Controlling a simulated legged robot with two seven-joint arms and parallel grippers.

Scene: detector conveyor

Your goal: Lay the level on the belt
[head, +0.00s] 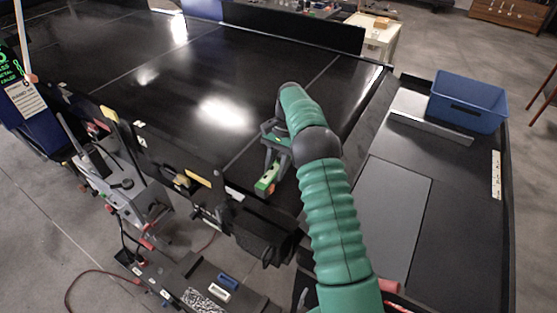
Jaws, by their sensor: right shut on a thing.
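The belt (190,70) is a wide, glossy black surface with bright reflections, filling the upper left and middle of the head view. The level (266,183) is a small yellow-green bar. My right gripper (271,165) is shut on it near the belt's front edge, and the jaws hide part of it. I cannot tell whether the level touches the belt. My green right arm reaches up from the bottom and hides part of the belt's near right side. My left gripper is not in view.
A dark side table (465,200) at right carries a blue bin (468,100), a grey panel (395,210) and a metal strip (430,127). Brackets and a grey device (125,185) line the belt's front edge at left. The belt's middle looks clear.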

